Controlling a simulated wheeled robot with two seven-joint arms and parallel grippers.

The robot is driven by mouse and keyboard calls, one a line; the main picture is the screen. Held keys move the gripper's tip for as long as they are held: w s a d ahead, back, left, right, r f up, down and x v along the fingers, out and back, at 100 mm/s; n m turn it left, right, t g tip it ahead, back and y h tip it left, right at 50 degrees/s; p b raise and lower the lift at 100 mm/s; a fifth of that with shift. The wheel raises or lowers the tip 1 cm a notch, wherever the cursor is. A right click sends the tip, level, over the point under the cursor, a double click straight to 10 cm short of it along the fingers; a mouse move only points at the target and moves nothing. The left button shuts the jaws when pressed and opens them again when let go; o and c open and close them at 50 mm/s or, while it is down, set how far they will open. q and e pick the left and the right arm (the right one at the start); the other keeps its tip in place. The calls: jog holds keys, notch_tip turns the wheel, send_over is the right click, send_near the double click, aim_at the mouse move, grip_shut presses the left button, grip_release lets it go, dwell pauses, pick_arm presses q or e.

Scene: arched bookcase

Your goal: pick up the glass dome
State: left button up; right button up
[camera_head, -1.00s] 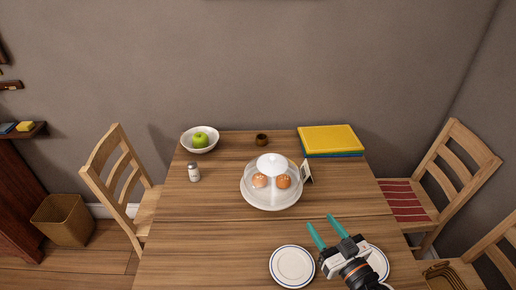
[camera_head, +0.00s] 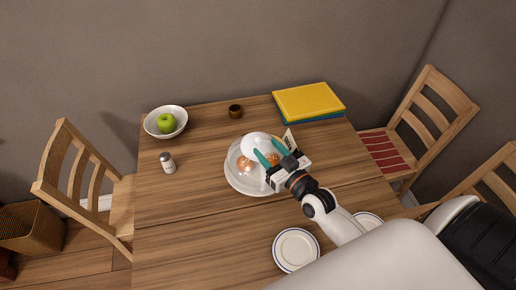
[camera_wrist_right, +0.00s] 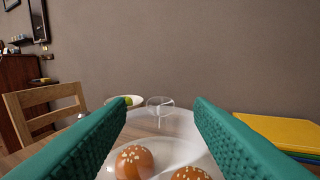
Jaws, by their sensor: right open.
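The glass dome (camera_head: 252,141) is clear and covers several seeded buns (camera_head: 244,165) on a round white plate (camera_head: 237,184) on the table. In the right wrist view the dome's clear knob (camera_wrist_right: 160,101) shows between and beyond the fingertips, with two buns (camera_wrist_right: 133,162) below. My right gripper (camera_head: 268,151) is open, with its teal fingers over the near right side of the dome. It hides part of the dome and plate. I cannot tell whether the fingers touch the glass. My left gripper is not in view.
A small card (camera_head: 289,138) stands close to the right of the dome. A bowl (camera_head: 153,126) with a green apple (camera_head: 166,123), a shaker (camera_head: 168,163), a small brown cup (camera_head: 235,111) and yellow and blue books (camera_head: 309,101) stand around. Plates (camera_head: 296,250) lie at the front.

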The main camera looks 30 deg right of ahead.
aim_at(261, 143)
jog(key=w, duration=0.3)
jog(key=w+p, duration=0.1)
jog(key=w, duration=0.1)
jog(key=shift+w+a+f, duration=0.15)
jog(key=shift+a+f, duration=0.1)
jog(key=shift+a, duration=0.1)
jog(key=shift+r, duration=0.1)
grip_shut()
